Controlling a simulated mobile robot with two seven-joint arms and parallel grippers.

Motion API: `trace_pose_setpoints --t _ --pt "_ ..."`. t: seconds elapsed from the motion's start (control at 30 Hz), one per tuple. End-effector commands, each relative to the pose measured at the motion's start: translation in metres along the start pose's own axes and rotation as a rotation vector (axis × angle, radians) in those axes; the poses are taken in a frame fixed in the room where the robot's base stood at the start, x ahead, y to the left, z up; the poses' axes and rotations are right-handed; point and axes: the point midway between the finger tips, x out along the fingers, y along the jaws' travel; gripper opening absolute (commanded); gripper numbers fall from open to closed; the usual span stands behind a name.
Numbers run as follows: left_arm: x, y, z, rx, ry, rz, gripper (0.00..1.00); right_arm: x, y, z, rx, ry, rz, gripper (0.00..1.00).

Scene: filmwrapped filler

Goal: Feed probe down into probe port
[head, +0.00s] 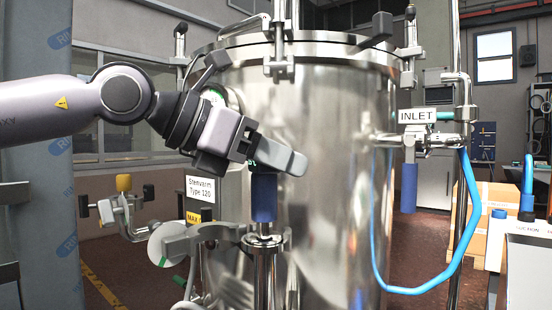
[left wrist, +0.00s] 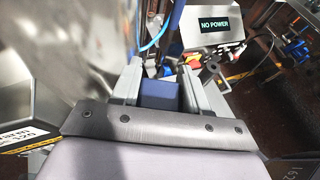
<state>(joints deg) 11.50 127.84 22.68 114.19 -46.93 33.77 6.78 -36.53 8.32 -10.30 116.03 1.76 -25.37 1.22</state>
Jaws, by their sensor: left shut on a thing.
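The probe (head: 264,198) has a dark blue body and stands upright in front of the steel tank. My left gripper (head: 272,160) is shut on its top. In the left wrist view the blue end of the probe (left wrist: 160,94) sits between the two grey fingers (left wrist: 158,88). Right below the blue body is a metal collar on a vertical steel tube, which looks like the probe port (head: 264,240). The probe's lower part narrows toward this collar, and I cannot tell how deep it reaches inside. My right gripper is in neither view.
The large steel tank (head: 335,120) fills the space behind the gripper. An INLET valve (head: 417,117) with a blue hose (head: 478,215) is on the right. A NO POWER display (left wrist: 215,24) shows in the left wrist view.

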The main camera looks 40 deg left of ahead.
Motion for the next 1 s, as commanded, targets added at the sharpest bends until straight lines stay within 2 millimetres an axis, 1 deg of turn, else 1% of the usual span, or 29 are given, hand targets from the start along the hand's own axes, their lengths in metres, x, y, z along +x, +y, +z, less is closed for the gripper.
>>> trace_pose_setpoints --t 0.33,0.37,0.4,0.43,0.47,0.83,0.87,1.0 --pt "0.001 0.0 -0.002 0.001 -0.003 0.001 0.0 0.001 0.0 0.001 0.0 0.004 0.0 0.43" --pt "0.001 0.0 -0.002 0.001 -0.003 0.001 0.48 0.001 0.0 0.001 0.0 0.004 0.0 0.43" --pt "0.001 0.0 -0.002 0.001 -0.002 0.0 0.61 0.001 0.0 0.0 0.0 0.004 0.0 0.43" --pt "0.001 0.0 -0.002 0.001 -0.002 0.0 0.7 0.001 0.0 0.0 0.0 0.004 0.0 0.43" --pt "0.001 0.0 -0.002 0.001 -0.002 0.0 0.74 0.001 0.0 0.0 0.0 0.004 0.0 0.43" --pt "0.001 0.0 -0.003 0.0 0.002 0.0 0.74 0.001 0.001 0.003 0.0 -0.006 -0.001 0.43" --pt "0.0 0.0 -0.003 0.0 0.0 0.0 0.74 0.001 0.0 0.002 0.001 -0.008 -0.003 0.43" --pt "-0.016 0.0 -0.002 -0.001 -0.005 0.0 0.74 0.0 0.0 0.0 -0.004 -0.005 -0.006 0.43"
